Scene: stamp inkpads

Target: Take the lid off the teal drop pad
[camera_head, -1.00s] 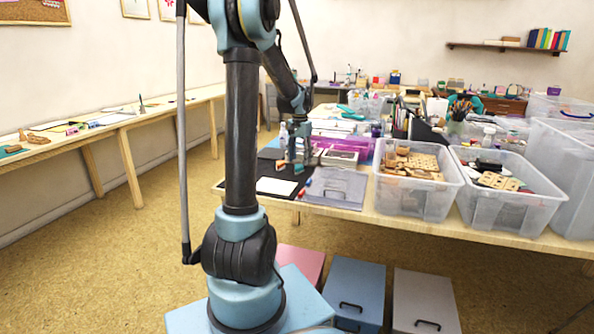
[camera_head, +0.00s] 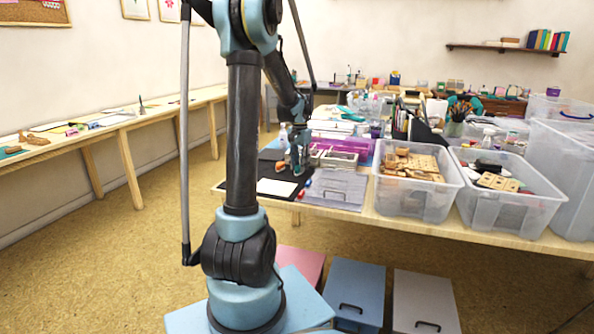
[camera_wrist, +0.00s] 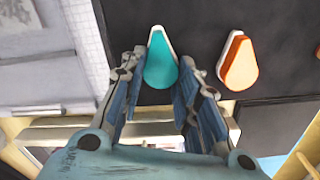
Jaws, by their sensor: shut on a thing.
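The teal drop pad (camera_wrist: 160,66) shows in the wrist view as a teal teardrop with a white edge along its narrow end. My gripper (camera_wrist: 162,62) has its two blue-grey fingers on either side of it, shut on its teal lid. I cannot tell whether the lid is apart from the white base. In the head view my gripper (camera_head: 299,168) is low over the worktable, and the pad is hidden there. An orange drop pad (camera_wrist: 238,63) with a white edge lies to the right on the dark mat (camera_wrist: 280,22).
In the head view a purple tray (camera_head: 347,146) stands behind my gripper and a grey sheet (camera_head: 335,190) lies to its right. A white card (camera_head: 277,188) lies in front. Clear bins (camera_head: 410,202) with wooden pieces stand further right.

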